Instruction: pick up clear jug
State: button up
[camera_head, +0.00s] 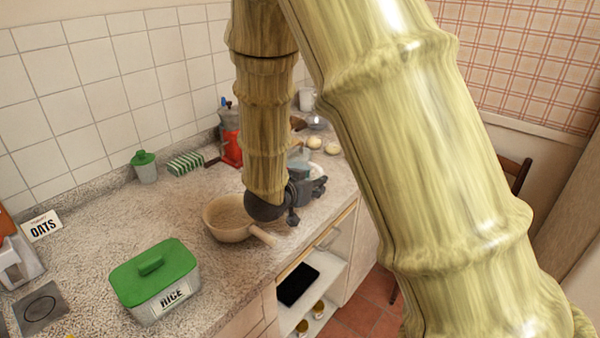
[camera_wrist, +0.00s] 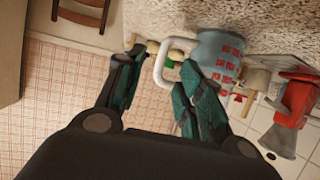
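The clear jug (camera_wrist: 219,52) is bluish, with red markings and a white loop handle, and stands on the counter in the wrist view. In the head view it is mostly hidden behind my arm and gripper; a pale bluish part (camera_head: 300,154) shows just above the gripper. My gripper (camera_wrist: 164,60) is open, its two dark green fingers spread apart. The handle's loop lies between the fingertips in the wrist view, with the jug's body beyond the right finger. I cannot tell whether a finger touches the handle. In the head view my gripper (camera_head: 312,187) is over the counter's front edge.
A beige pan (camera_head: 225,218) sits left of my gripper, its handle toward the counter edge. A green-lidded rice tin (camera_head: 155,280) is at the front left. Buns (camera_head: 314,143) lie farther back. The counter's middle left is mostly clear.

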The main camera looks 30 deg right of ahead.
jog(key=shift+p+x, duration=0.5)
jog(key=shift+x, duration=2.15)
grip_shut()
